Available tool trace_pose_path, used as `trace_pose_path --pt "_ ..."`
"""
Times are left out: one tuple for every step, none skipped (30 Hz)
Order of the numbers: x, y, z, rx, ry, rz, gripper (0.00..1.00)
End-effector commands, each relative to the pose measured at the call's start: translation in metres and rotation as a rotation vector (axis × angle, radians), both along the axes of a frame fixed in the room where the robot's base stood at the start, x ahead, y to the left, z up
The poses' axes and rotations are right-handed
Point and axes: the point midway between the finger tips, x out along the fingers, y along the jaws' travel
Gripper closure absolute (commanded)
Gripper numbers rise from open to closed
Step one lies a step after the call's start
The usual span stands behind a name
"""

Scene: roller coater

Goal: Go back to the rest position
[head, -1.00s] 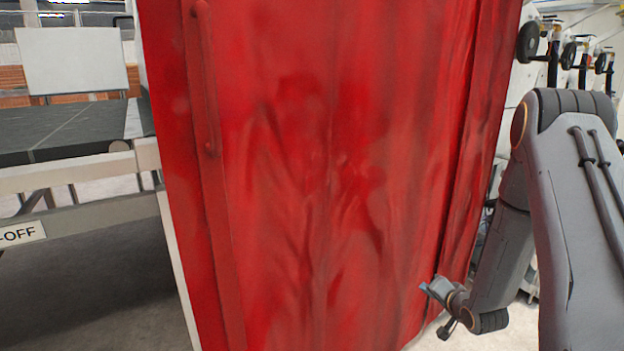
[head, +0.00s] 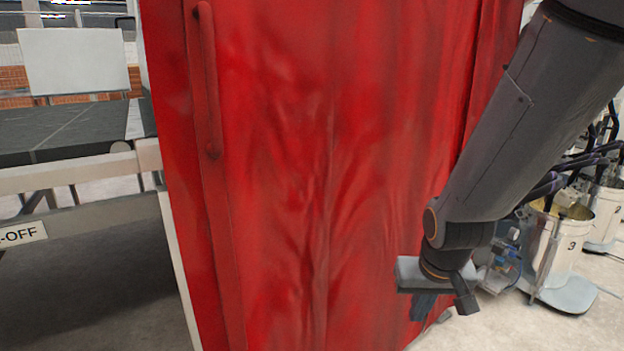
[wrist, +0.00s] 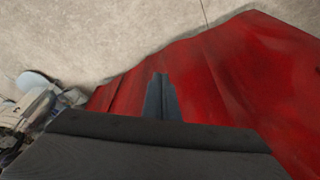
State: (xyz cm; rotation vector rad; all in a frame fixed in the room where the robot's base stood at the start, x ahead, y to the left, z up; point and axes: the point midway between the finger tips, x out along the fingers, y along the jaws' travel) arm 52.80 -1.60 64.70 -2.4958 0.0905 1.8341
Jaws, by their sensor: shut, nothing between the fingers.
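My gripper (head: 424,306) hangs at the lower end of my arm, in front of the right part of a large red cabinet door or panel. In the wrist view my gripper (wrist: 160,78) points down past the red panel (wrist: 235,85) toward the floor. Its fingers are together and nothing shows between them. I cannot tell from these views how close the fingers are to the panel.
A red vertical handle (head: 208,85) is on the panel's left. A dark conveyor table (head: 70,130) stands at left. Buckets (head: 562,240) on stands and hoses are at right behind my arm. Bare floor (wrist: 110,35) shows below the gripper.

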Motion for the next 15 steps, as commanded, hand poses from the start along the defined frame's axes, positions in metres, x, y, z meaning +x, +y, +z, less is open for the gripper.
trace_pose_path --pt "-0.011 0.006 0.004 0.000 0.017 0.022 1.00" --pt "-0.017 0.009 0.006 0.000 0.029 0.035 1.00" --pt "-0.026 0.012 0.009 0.001 0.046 0.051 1.00" --pt "-0.033 0.015 0.011 0.002 0.059 0.063 1.00" --pt "-0.039 0.018 0.012 0.002 0.071 0.077 1.00" --pt "-0.043 0.027 0.015 0.004 0.082 0.099 1.00" --pt "-0.045 0.033 0.017 0.005 0.089 0.113 1.00" --pt "-0.048 0.039 0.019 0.006 0.097 0.127 1.00" --pt "-0.052 0.047 0.021 0.007 0.107 0.146 1.00" --pt "-0.055 0.053 0.024 0.009 0.114 0.158 1.00" --pt "-0.058 0.058 0.026 0.009 0.122 0.173 1.00" --pt "-0.063 0.066 0.028 0.011 0.132 0.191 1.00" --pt "-0.067 0.071 0.031 0.011 0.140 0.206 1.00" --pt "-0.070 0.076 0.033 0.011 0.147 0.219 1.00" --pt "-0.075 0.083 0.035 0.011 0.157 0.238 1.00"
